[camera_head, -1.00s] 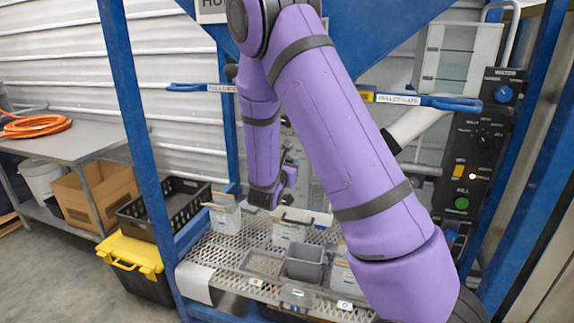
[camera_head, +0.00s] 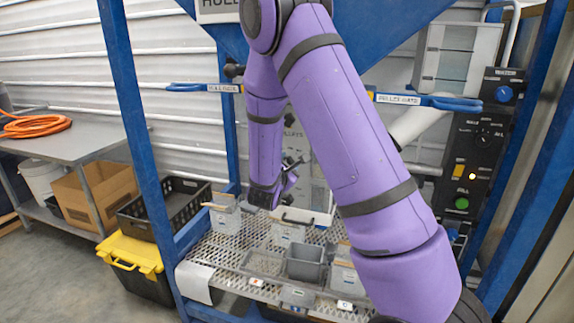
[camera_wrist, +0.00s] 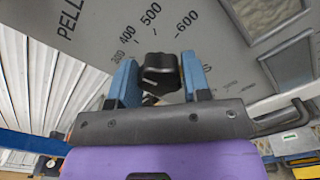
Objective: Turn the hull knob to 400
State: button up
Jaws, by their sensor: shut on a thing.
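The black knob (camera_wrist: 158,74) sits on a grey dial panel (camera_wrist: 100,45) in the wrist view. The scale around it reads 300, 400, 500 and 600. Large lettering starting with "PELL" runs at the panel's left; another label to the right of the knob is mostly hidden, only an "S" showing. My gripper (camera_wrist: 157,73) has its two blue fingers on either side of the knob, shut on it. I cannot tell clearly which number the knob points at. In the head view, my arm covers the knob.
Blue gate handles (camera_head: 450,103) stick out on both sides of the frame. A black control box (camera_head: 480,150) stands at right. A perforated shelf (camera_head: 220,248) below my wrist holds several grey bins (camera_head: 305,262). A bench (camera_head: 75,146) stands at left.

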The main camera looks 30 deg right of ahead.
jog(key=shift+m, duration=0.6)
jog(key=o, duration=0.9)
jog(key=shift+s+a, duration=0.1)
jog(key=v, duration=1)
jog(key=shift+s+a, duration=0.25)
